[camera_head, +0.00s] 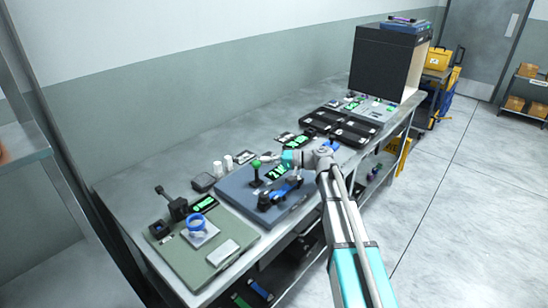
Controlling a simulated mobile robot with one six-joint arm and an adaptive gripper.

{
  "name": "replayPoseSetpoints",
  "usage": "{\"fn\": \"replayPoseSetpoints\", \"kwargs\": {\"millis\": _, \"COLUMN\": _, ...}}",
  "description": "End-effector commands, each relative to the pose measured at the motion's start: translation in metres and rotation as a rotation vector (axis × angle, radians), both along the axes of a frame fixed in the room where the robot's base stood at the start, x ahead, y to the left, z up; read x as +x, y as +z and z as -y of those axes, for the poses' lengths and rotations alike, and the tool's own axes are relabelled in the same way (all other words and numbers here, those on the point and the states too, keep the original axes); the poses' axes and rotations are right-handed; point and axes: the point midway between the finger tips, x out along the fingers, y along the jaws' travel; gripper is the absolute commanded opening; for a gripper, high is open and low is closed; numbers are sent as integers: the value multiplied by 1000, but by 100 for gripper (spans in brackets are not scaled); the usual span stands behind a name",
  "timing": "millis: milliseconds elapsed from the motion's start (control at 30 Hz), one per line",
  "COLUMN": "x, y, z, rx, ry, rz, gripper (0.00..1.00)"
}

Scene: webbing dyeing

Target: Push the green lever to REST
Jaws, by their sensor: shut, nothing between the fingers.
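The green lever (256,164) stands up from a blue-grey board (235,196) on the long bench, with its round green knob on top. My gripper (267,159) is shut and empty. Its tip is just to the right of the green knob, at about the same height in the picture; I cannot tell whether they touch. A blue-handled black device (284,191) is on the same board, in front of the lever. The REST marking is too small to read.
White cups (224,168) stand behind the blue-grey board. Black trays (352,131) and a large dark box (380,62) are farther right. The bench's back strip is clear.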

Motion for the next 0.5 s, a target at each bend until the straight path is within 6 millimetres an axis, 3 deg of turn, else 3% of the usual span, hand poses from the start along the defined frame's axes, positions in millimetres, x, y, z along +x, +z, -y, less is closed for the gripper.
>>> {"fn": "replayPoseSetpoints", "kwargs": {"millis": 500, "x": -24, "y": 6, "z": -31, "rx": -155, "ry": 22, "rz": 178, "gripper": 0}}
